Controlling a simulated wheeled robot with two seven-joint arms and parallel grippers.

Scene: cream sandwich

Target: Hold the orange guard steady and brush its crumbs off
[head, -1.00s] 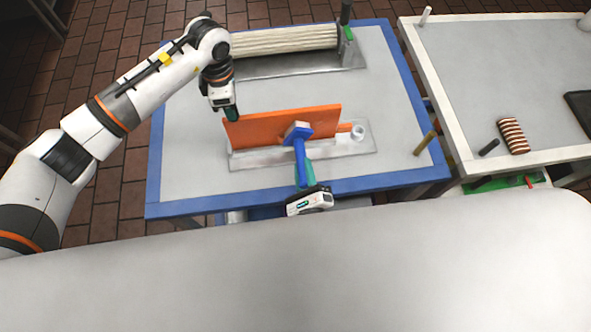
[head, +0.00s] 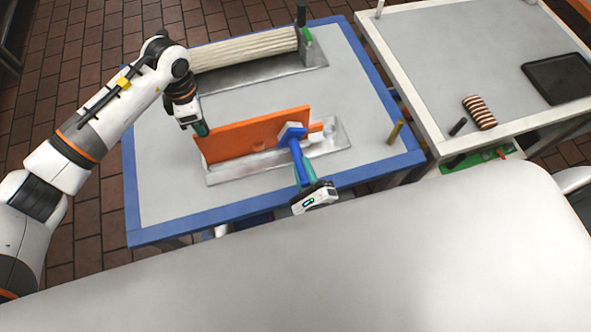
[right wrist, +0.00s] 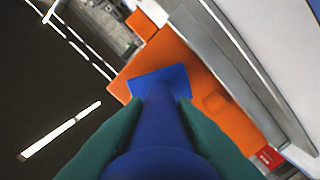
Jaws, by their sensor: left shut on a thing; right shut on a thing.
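The orange guard (head: 250,135) stands upright on a grey metal base plate (head: 225,176) on the blue-edged table. My left gripper (head: 203,130) is shut on the guard's upper left corner. My right gripper (head: 307,178) is shut on the handle of a blue brush (head: 297,158). The brush head is at the right part of the guard's near face; I cannot tell if it touches. In the right wrist view the brush (right wrist: 160,110) sits between the green fingers, with the orange guard (right wrist: 185,65) beyond its head. No crumbs can be made out.
A ribbed cream roller (head: 245,50) lies on another metal base at the back of the table (head: 365,110). An olive peg (head: 395,131) stands near the right edge. A second table to the right holds a striped roll (head: 479,112) and a black tray (head: 560,79).

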